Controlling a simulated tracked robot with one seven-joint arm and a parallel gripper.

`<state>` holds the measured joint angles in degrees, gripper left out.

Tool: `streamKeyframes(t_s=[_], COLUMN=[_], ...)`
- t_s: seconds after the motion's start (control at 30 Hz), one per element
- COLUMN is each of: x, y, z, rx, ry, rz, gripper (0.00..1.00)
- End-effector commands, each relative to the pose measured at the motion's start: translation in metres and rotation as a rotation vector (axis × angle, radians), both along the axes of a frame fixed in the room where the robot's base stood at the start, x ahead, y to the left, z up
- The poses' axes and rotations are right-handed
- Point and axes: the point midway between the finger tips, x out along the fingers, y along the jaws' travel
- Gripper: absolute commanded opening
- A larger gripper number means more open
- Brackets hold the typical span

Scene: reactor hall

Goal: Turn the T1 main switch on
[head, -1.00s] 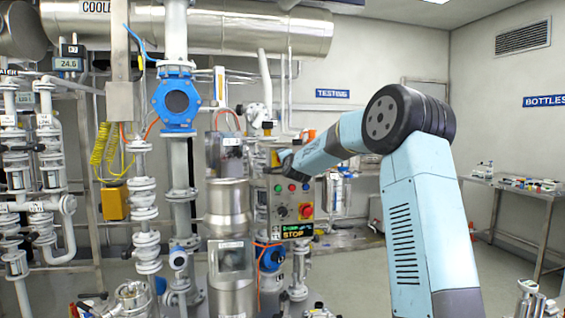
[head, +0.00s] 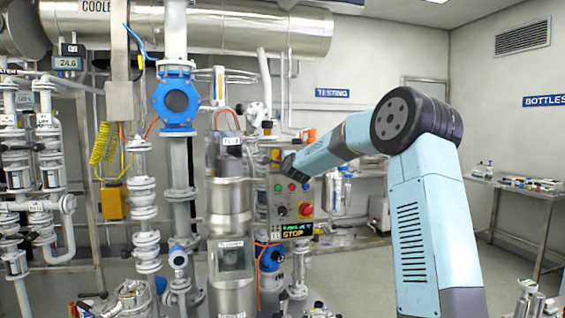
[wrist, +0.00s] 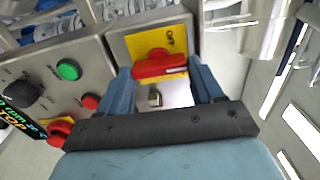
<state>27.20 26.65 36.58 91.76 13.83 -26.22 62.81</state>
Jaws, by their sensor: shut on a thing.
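The T1 main switch shows in the wrist view as a red handle (wrist: 160,63) on a yellow plate (wrist: 150,42), on a grey box. The handle lies roughly across the picture. My gripper (wrist: 164,84) has one finger at each end of the handle and is shut on it. A small metal catch or lock-like piece shows just below the handle. In the head view my gripper (head: 285,162) is at the top of the control panel (head: 284,212), mostly hidden by my arm; the switch is not clear there.
In the wrist view a green button (wrist: 68,70), a red button (wrist: 90,101), a black knob (wrist: 24,94) and a red emergency knob (wrist: 60,128) sit left of the switch box. Steel vessels and pipes (head: 231,205) stand close left of the panel. Floor to the right is open.

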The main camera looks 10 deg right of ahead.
Motion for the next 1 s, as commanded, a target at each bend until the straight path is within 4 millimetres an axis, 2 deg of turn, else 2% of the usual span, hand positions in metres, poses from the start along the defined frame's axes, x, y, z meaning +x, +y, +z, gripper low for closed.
streamKeyframes(t_s=[0.03,0.2,0.23,0.47,0.77,0.87,1.0], x=[0.0,0.0,0.0,0.0,-0.002,-0.009,-0.029], y=[-0.006,-0.006,-0.006,-0.003,-0.001,-0.001,-0.002], z=[-0.006,-0.007,-0.007,-0.005,-0.002,-0.002,-0.001], rx=[0.002,0.002,0.002,0.001,0.0,0.0,-0.003], ry=[0.01,0.011,0.011,0.007,0.004,0.004,0.003], rz=[-0.007,-0.007,-0.007,-0.004,-0.002,-0.001,-0.002], gripper=[0.36,0.36,0.69,0.91,0.92,0.92,0.92])
